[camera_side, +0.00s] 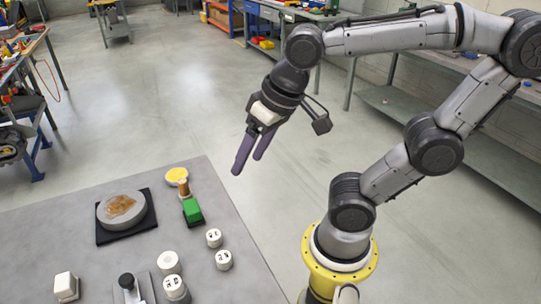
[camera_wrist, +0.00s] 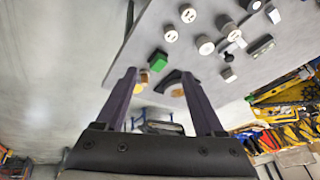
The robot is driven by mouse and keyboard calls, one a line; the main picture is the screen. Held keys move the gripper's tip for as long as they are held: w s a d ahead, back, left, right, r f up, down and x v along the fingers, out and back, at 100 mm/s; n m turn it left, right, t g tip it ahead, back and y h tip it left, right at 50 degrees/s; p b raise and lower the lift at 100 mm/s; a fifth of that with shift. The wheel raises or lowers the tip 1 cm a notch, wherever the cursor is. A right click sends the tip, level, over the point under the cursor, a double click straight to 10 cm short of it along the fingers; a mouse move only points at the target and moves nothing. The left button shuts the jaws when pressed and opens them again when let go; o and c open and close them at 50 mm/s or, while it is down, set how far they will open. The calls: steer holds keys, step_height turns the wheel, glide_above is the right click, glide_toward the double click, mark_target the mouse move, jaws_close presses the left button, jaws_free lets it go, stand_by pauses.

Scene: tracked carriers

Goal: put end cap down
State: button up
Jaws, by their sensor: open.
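My gripper (camera_side: 247,164) is raised above the floor, beyond the table's right edge in the side view. Its two purple fingers are apart with nothing between them, as the wrist view (camera_wrist: 158,73) also shows. White round pieces with dark marks, one at the right (camera_side: 214,238), one below it (camera_side: 223,260) and one near the front (camera_side: 175,287), stand on the grey table (camera_side: 60,235). A plain white round piece with a ring top (camera_side: 169,262) stands behind the front one. I cannot tell which piece is the end cap. My gripper touches none of them.
A grey disc with a brown patch (camera_side: 122,208) sits on a black square base. A yellow-topped piece (camera_side: 177,175) and green block (camera_side: 193,211) stand near the right edge. A white block (camera_side: 66,286) and black knob (camera_side: 127,281) are in front. The left table surface is clear.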

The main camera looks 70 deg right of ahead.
steer(key=s+d+n, duration=0.1)
steer(key=s+d+f+n+t, duration=0.1)
steer(key=s+n, duration=0.1)
steer(key=shift+d+f+h, duration=0.2)
steer(key=shift+h, duration=0.1)
stand_by(1.1)
